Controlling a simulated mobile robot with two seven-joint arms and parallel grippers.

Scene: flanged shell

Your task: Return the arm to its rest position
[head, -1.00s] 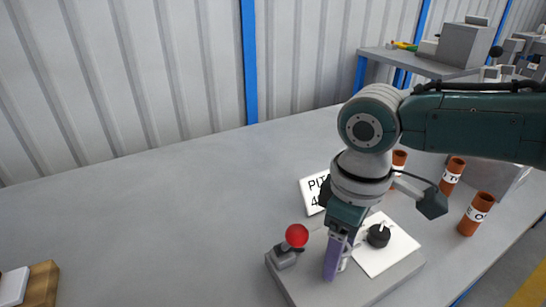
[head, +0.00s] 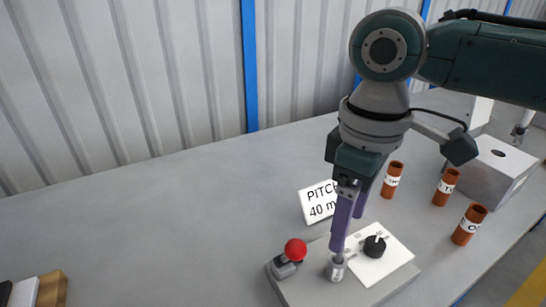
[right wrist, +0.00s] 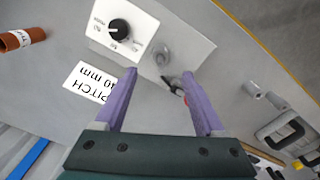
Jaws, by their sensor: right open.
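My right gripper (head: 348,225) is above the grey control box, with its purple fingers pointing down. In the right wrist view its two fingers (right wrist: 166,100) are apart with nothing held between them. The grey box (head: 310,287) carries a red-knobbed lever (head: 295,250), a short metal post (head: 337,268) and a white plate with a black dial (head: 375,246). In the head view the fingertips overlap the post; the right wrist view shows the fingers apart from it. My left gripper is not in view.
A sign reading PITCH 40 (head: 318,203) stands behind the box. Several orange labelled tubes (head: 469,224) stand at the right, before a pale box (head: 498,165). A wooden block (head: 52,288) is at the lower left. The table's left middle is clear.

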